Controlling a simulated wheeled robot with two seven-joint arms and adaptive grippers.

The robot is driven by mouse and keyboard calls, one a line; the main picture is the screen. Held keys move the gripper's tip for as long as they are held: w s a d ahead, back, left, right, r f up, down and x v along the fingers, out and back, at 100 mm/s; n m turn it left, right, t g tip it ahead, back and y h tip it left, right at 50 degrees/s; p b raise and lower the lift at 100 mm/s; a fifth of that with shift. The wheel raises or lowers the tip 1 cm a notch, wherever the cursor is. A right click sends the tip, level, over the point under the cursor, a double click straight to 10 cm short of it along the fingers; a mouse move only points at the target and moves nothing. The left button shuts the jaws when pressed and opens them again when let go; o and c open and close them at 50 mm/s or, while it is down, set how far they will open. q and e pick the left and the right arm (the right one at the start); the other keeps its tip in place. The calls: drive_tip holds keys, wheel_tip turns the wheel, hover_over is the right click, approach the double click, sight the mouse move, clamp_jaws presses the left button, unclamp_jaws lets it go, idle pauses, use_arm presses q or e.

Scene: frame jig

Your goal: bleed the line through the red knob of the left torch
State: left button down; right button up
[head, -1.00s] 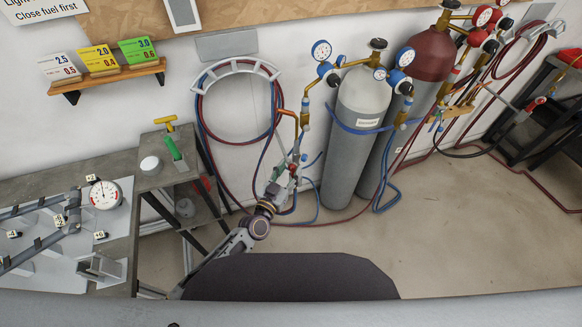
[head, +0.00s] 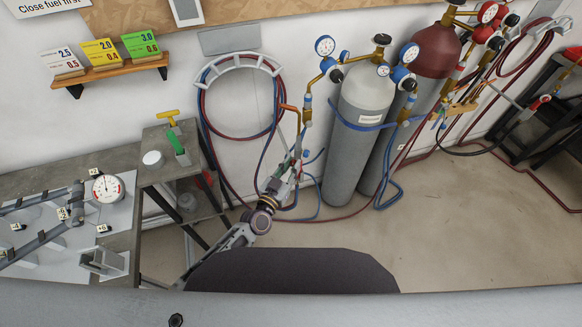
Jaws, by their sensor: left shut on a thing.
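The left torch (head: 299,137) stands upright at the wall beside the left hose hanger, with a copper-orange bent tip at its top. My left gripper (head: 296,160) is at the torch's lower end and is shut on it. The fingers and small parts there overlap, so I cannot tell whether they grip the red knob itself or the body beside it. The red knob cannot be made out clearly. My right gripper is not in view.
Red and blue hoses loop over the wall hanger (head: 238,60) and trail down to the floor. A grey cylinder (head: 357,135) and a maroon-topped cylinder (head: 433,50) with gauges stand to the right. A workbench with a dial gauge (head: 107,188) is at left.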

use_arm(q)
drive_tip(key=shift+n, duration=1.6)
drive_tip(key=n+b, duration=0.1)
drive_tip(key=n, duration=0.3)
drive_tip(key=n+b, duration=0.1)
drive_tip(key=n, duration=0.3)
drive_tip(key=shift+a+f, duration=0.1)
drive_tip(key=n+b, duration=0.1)
drive_tip(key=n, duration=0.5)
drive_tip(key=shift+n+b, duration=0.3)
drive_tip(key=shift+b, duration=0.1)
drive_tip(key=shift+n, duration=0.8)
drive_tip(key=shift+f+n+b, duration=0.1)
drive_tip(key=shift+n+b, duration=0.2)
drive_tip(key=shift+n, duration=0.5)
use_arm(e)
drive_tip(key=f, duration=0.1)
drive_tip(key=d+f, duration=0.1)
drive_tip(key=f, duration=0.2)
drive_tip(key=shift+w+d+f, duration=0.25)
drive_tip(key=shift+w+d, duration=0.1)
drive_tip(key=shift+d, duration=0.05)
